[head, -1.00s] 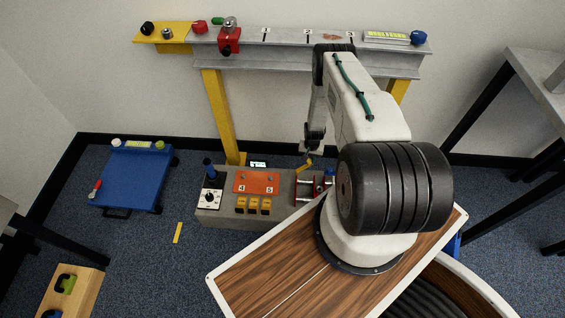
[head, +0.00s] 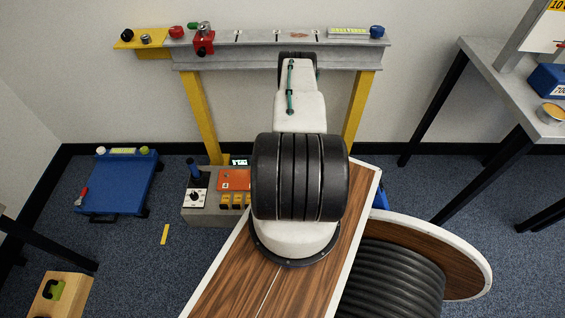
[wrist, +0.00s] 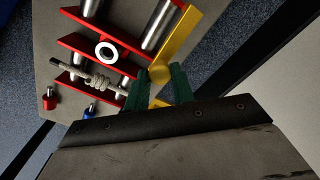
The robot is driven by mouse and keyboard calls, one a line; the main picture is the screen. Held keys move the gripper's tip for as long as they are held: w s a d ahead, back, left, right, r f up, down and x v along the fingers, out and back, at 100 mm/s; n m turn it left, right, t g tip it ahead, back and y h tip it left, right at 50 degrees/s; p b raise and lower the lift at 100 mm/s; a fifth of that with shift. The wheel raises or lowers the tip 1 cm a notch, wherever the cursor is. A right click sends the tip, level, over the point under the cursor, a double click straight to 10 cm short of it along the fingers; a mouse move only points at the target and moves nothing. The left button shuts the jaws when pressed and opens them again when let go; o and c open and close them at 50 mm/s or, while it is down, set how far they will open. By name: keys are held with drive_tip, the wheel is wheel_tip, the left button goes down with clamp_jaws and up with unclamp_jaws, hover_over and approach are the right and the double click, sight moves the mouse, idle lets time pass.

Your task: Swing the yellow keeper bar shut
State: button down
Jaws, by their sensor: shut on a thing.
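The yellow keeper bar (wrist: 183,38) shows in the wrist view, slanting from the upper right down to a rounded end. My gripper (wrist: 159,84) has its green fingers on either side of that rounded end and is shut on it. The bar lies at the right side of a red rack (wrist: 78,42) with steel rods. The bar's long part stands out at an angle past the rack's right end. In the head view my arm hides the gripper, the bar and the rack.
A rope knot (wrist: 100,82) is wound on a rod of the rack, below a white ring (wrist: 107,52). Red (wrist: 49,102) and blue (wrist: 90,110) knobs sit at lower left. In the head view, a steel beam (head: 270,53) on yellow posts stands behind, and a blue cart (head: 120,186) at left.

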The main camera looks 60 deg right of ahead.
drive_tip(key=shift+s, duration=0.25)
drive_tip(key=c, duration=1.2)
unclamp_jaws()
drive_tip(key=shift+w, duration=0.1)
drive_tip(key=shift+w+r, duration=0.1)
drive_tip(key=shift+r, duration=0.1)
wheel_tip(320, 180, up, 7)
drive_tip(key=shift+r, duration=0.2)
